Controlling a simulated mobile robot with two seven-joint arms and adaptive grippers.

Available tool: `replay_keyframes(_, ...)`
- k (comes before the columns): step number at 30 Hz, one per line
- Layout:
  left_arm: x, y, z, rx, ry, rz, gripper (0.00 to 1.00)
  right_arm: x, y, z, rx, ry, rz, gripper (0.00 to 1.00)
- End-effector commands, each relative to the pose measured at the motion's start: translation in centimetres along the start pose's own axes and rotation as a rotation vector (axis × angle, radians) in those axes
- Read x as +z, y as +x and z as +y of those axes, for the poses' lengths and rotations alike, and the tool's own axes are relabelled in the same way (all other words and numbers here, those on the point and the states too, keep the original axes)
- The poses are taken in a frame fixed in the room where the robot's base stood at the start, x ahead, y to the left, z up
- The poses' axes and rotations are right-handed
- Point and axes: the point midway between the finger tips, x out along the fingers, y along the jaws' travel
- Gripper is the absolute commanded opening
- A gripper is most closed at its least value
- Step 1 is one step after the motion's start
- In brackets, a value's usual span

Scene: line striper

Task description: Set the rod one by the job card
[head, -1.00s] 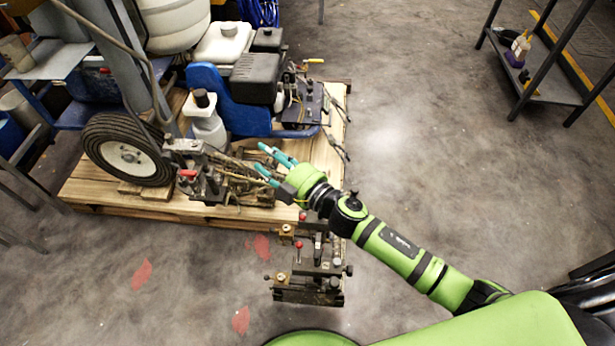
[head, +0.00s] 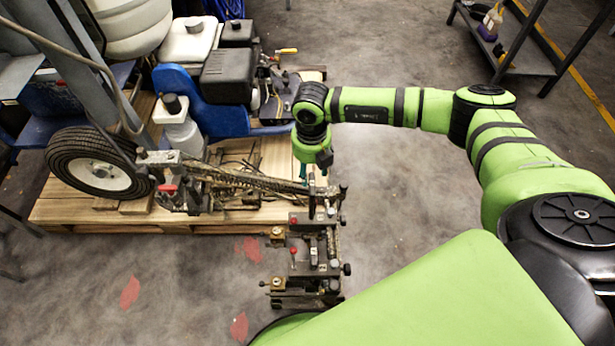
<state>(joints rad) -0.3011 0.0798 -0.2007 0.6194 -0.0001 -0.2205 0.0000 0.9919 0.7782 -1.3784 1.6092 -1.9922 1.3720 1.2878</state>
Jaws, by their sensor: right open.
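The line striper (head: 215,85) stands on a wooden pallet (head: 100,213), with its black wheel (head: 98,165) at the left. A rod assembly (head: 240,182) runs from a clamp with a red knob (head: 178,190) toward the right. A second clamp assembly (head: 310,255) with a red-tipped lever stands in front of the pallet. My right gripper (head: 316,180) points down over the right end of the rod assembly; its teal fingers are open and partly hidden by the wrist. I cannot tell whether they touch the rod. No job card can be made out. My left gripper is out of view.
Red patches (head: 251,248) mark the concrete floor in front of the pallet. A dark metal shelf (head: 510,50) holding a bottle stands at the upper right. Floor between the pallet and that shelf is clear. A grey upright post (head: 60,60) rises at the left.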

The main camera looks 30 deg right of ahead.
Motion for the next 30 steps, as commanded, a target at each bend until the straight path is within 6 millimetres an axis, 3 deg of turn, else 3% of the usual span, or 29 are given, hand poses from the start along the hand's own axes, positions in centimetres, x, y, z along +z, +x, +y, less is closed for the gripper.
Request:
replay_keyframes(9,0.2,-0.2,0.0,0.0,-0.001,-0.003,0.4,-0.1,4.4,0.1,0.003,-0.002,0.003,0.49)
replay_keyframes(20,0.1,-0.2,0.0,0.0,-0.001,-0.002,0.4,-0.1,5.0,0.2,0.005,-0.003,0.002,0.49)
replay_keyframes(21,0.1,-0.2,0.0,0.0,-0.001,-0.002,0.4,-0.1,5.0,0.2,0.005,-0.003,0.002,0.33)
replay_keyframes(24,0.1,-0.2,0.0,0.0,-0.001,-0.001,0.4,-0.1,5.0,0.2,0.005,-0.003,0.002,0.0)
replay_keyframes(30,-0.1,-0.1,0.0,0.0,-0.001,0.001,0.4,-0.1,5.1,0.2,0.005,-0.003,0.003,0.0)
